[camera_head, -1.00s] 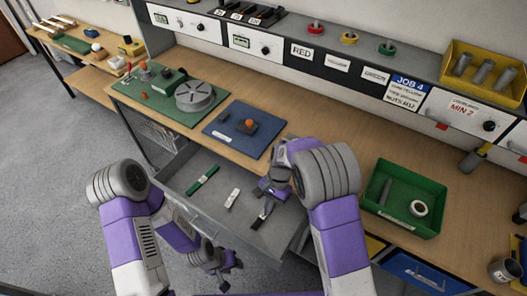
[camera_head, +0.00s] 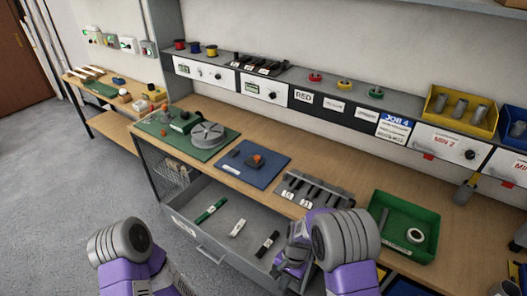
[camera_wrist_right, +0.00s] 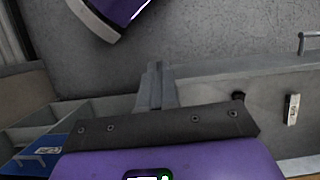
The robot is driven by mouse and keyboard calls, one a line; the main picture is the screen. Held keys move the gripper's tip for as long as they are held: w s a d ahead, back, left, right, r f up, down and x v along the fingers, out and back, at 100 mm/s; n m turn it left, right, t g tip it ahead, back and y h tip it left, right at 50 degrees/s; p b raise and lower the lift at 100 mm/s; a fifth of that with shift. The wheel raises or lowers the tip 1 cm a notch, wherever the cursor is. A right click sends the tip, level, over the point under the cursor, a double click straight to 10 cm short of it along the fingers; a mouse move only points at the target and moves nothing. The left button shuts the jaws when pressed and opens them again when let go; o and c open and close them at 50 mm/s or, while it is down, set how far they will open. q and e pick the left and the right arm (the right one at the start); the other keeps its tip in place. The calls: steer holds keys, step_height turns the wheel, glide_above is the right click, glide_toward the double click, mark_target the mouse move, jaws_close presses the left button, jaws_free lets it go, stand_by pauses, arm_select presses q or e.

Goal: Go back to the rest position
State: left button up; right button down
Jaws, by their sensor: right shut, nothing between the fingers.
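My right gripper (camera_head: 279,271) is over the front right corner of the open grey drawer (camera_head: 215,237) in the head view. In the right wrist view its fingers (camera_wrist_right: 155,72) are together with nothing between them, seen against the grey floor. My left arm comes in at the bottom left of the head view; its gripper is out of the picture. In the drawer lie a green strip (camera_head: 210,211), a white piece (camera_head: 238,228) and a black piece (camera_head: 267,244), all apart from my gripper.
On the bench stand a green mat with a grey reel (camera_head: 207,135), a blue mat (camera_head: 262,176), a grey slotted rack (camera_head: 318,187) and a green bin (camera_head: 418,212). The open drawer juts out in front. The floor at left (camera_head: 60,200) is clear.

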steer(key=s+d+f+n+t+y+b, duration=0.1)
steer(key=s+d+f+n+t+y, duration=0.1)
steer(key=s+f, duration=0.9)
steer(key=shift+s+d+n+t, duration=0.6)
steer(key=shift+s+n+t, duration=0.2)
steer(key=shift+s+t, duration=0.15)
